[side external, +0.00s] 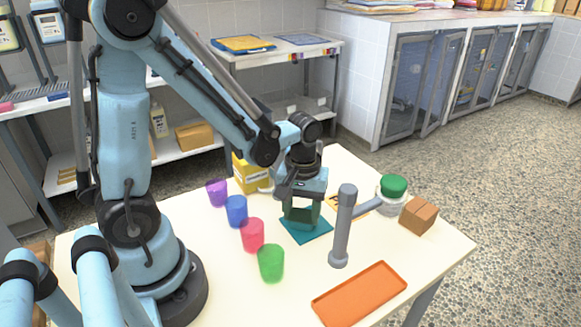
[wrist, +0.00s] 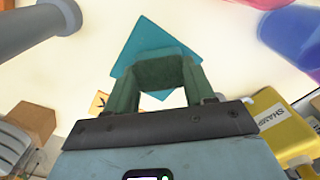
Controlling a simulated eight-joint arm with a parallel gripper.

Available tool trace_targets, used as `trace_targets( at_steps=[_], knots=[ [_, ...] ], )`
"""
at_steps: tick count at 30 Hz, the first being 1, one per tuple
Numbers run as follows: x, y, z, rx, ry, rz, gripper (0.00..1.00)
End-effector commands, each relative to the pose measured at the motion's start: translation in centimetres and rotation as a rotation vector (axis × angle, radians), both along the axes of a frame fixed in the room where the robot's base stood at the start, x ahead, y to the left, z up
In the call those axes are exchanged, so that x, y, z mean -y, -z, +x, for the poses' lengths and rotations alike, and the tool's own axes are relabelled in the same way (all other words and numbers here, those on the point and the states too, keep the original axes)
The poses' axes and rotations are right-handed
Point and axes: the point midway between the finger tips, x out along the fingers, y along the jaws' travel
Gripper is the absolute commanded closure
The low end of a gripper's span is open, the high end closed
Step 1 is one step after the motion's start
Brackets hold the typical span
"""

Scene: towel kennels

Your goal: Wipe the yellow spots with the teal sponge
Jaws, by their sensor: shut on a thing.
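My gripper (side external: 301,212) is low over the middle of the white table. In the wrist view its two dark green fingers (wrist: 158,88) are closed on the sides of a dark green, textured block, which I take as the teal sponge (wrist: 159,72). A flat teal square (side external: 308,234) lies directly under the block; it also shows as a diamond in the wrist view (wrist: 146,42). I cannot tell whether block and square are joined. An orange-yellow patch with a black mark (wrist: 98,103) lies beside the gripper. I see no clear yellow spots.
Purple (side external: 216,193), blue (side external: 236,211), pink (side external: 252,235) and green (side external: 271,263) cups stand left of the gripper. A grey post with an arm (side external: 342,235) stands close on the right. A yellow box (side external: 246,174), brown box (side external: 419,216), green-topped container (side external: 393,187) and orange tray (side external: 360,294) surround it.

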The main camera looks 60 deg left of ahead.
Motion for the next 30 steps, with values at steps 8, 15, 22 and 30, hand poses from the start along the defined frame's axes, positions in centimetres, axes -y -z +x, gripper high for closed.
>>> trace_targets(
  at_steps=[8,15,22,30],
  knots=[
    [0.0,0.0,-2.7,-0.002,-0.001,-0.001,0.75],
    [0.0,-3.0,-2.5,-0.001,0.000,0.000,0.75],
    [0.0,-5.1,-2.5,-0.001,0.000,0.000,0.75],
    [0.0,-7.4,-2.4,-0.001,0.000,0.000,0.75]
  ],
)
